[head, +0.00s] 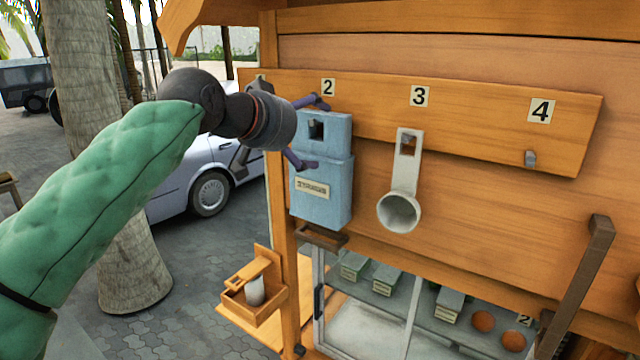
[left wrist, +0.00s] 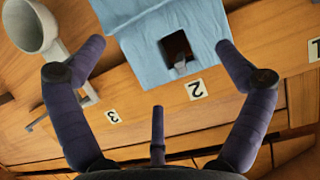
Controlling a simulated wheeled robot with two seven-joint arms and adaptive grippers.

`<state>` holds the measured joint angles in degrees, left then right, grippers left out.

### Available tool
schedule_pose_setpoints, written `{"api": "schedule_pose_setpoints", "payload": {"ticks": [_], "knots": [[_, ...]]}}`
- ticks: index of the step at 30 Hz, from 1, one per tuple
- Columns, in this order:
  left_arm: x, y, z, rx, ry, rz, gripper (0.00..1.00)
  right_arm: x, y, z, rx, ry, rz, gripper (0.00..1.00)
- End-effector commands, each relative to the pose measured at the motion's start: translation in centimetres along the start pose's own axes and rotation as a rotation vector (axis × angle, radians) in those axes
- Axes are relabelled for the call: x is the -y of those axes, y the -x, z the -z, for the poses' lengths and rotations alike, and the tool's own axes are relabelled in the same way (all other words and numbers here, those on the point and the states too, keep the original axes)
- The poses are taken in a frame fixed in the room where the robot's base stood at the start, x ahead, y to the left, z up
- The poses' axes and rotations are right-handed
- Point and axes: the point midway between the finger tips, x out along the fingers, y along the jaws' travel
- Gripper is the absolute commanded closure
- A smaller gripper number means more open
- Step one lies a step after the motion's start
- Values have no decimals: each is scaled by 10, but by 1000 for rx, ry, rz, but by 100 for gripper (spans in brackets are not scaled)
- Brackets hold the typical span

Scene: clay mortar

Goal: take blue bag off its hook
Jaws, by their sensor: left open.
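The blue bag (head: 322,190) hangs under the number 2 label on the wooden board (head: 375,110). A hook shows through the opening near its top. The bag fills the upper middle of the left wrist view (left wrist: 165,25), with its hook (left wrist: 180,64) in the opening. My left gripper (head: 316,133) is open at the bag's upper part, one finger near the top edge and the other lower down. In the left wrist view the fingers stand on either side of the bag. I cannot tell whether either touches it. My right gripper is not in view.
A pale scoop-like holder (head: 401,205) hangs under number 3, right of the bag. An empty hook (head: 530,158) is under number 4. A small wooden shelf (head: 325,236) is just below the bag. A dark bar (head: 585,280) slants at the right.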

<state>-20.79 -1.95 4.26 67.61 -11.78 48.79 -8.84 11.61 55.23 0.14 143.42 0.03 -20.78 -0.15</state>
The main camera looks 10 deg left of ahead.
Motion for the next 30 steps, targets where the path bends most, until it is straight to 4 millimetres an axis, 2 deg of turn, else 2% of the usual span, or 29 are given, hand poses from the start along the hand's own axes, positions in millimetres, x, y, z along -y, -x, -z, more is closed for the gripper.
{"api": "schedule_pose_setpoints", "payload": {"ticks": [9,16,17,21,23,30], "knots": [[2,-42,2,4,0,0,0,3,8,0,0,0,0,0],[2,-44,2,2,0,0,0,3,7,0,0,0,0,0],[2,-44,2,2,0,0,6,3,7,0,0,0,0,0],[2,-44,2,2,0,0,45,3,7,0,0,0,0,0],[2,-44,2,3,0,0,48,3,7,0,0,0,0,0],[2,-44,3,2,0,0,49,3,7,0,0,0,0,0]]}}
